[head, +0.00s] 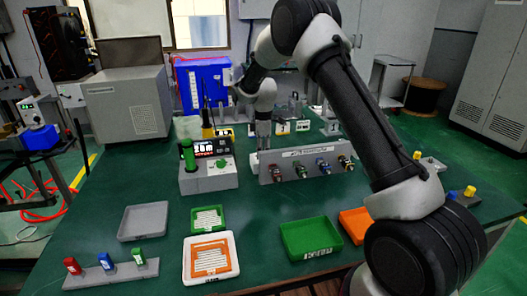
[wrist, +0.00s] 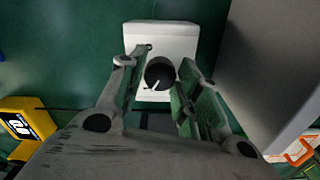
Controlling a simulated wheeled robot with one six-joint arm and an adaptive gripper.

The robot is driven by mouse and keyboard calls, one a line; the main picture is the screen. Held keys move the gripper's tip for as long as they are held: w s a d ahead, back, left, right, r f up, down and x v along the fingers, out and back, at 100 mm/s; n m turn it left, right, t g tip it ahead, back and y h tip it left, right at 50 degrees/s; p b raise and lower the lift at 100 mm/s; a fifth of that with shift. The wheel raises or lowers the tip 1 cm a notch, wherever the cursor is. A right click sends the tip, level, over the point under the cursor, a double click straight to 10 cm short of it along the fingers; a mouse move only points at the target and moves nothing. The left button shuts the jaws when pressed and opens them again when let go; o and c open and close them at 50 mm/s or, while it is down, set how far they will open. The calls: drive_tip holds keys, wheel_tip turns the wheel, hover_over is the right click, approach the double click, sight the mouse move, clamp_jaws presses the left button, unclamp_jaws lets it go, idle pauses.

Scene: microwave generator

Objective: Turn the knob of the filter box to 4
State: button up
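The filter box (wrist: 178,38) is a white box on the green bench in the wrist view. Its round black knob (wrist: 159,73) has a white pointer aimed toward the bottom of the picture, slightly left. No scale numbers can be read. My gripper (wrist: 164,72) is open, with one finger left of the knob and one right of it. A gap shows on each side; whether the fingertips reach down to knob height I cannot tell.
The grey connector panel (head: 306,167) stands close to my gripper; a grey body (wrist: 268,65) fills the wrist view's right side. A yellow meter (wrist: 24,124) is at left.

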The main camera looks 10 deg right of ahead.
drive_tip(key=c, duration=0.4)
drive_tip(key=shift+m, duration=0.3)
drive_tip(key=m, duration=1)
drive_tip(key=shift+m, duration=0.4)
drive_tip(key=m, duration=0.4)
drive_tip(key=shift+r+m, duration=0.1)
drive_tip(key=shift+m, duration=0.2)
drive_tip(key=o, duration=1)
